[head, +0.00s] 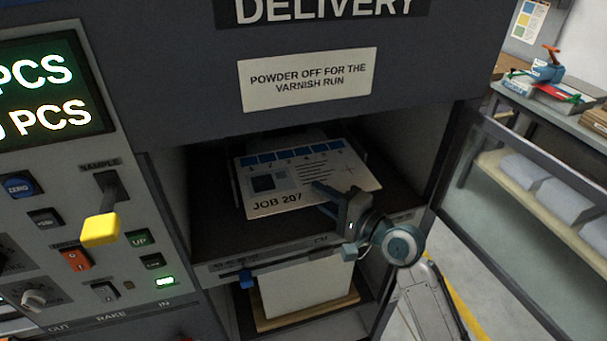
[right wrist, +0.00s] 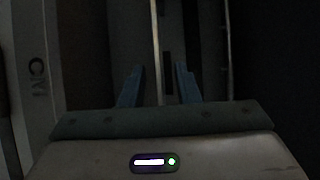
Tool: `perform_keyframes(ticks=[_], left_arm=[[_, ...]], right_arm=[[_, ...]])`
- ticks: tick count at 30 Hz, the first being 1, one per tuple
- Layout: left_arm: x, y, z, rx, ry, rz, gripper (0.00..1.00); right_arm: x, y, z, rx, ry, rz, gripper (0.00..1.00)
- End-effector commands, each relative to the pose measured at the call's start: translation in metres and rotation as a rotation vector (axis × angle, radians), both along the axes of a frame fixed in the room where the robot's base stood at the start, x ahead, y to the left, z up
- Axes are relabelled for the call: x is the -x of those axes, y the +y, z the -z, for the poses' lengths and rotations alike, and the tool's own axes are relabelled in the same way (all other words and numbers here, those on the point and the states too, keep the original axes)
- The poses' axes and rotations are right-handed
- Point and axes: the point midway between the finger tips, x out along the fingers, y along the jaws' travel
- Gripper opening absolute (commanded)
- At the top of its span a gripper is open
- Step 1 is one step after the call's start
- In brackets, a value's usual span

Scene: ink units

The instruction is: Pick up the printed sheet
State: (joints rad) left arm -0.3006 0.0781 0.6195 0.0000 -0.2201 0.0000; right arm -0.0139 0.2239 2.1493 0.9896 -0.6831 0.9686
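The printed sheet (head: 290,180), white with a blue band and "JOB 207" on it, lies in the dark delivery opening. My right gripper (head: 322,194) reaches in from the right, at the sheet's near right part, and hides a little of it. In the right wrist view, its two blue fingers (right wrist: 158,82) stand apart. A thin pale line, which looks like the sheet (right wrist: 156,45) seen edge-on, runs between them with a gap on both sides. My left gripper is not in view.
A control panel (head: 70,190) with a yellow-handled lever (head: 101,228) stands left of the opening. A stack of white paper (head: 300,290) sits below. An open glazed door (head: 530,190) is on the right. A notice (head: 308,79) hangs above.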

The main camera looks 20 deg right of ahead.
Motion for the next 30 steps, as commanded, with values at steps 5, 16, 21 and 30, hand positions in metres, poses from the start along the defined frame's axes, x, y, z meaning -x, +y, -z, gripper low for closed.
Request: perform_keyframes(ticks=[5, 16, 21, 30], left_arm=[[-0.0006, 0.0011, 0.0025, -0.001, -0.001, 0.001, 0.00], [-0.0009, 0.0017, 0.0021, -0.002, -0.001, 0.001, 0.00], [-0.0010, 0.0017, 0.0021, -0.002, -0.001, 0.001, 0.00], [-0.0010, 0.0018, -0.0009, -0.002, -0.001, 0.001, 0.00]], right_arm=[[-0.0117, 0.0076, 0.0004, 0.000, 0.000, 0.000, 0.29], [-0.0122, 0.0080, 0.0003, 0.001, 0.002, 0.000, 0.02], [-0.0122, 0.0079, 0.0004, 0.001, 0.002, 0.000, 0.00], [-0.0122, 0.0079, -0.0025, 0.001, 0.002, 0.000, 0.00]])
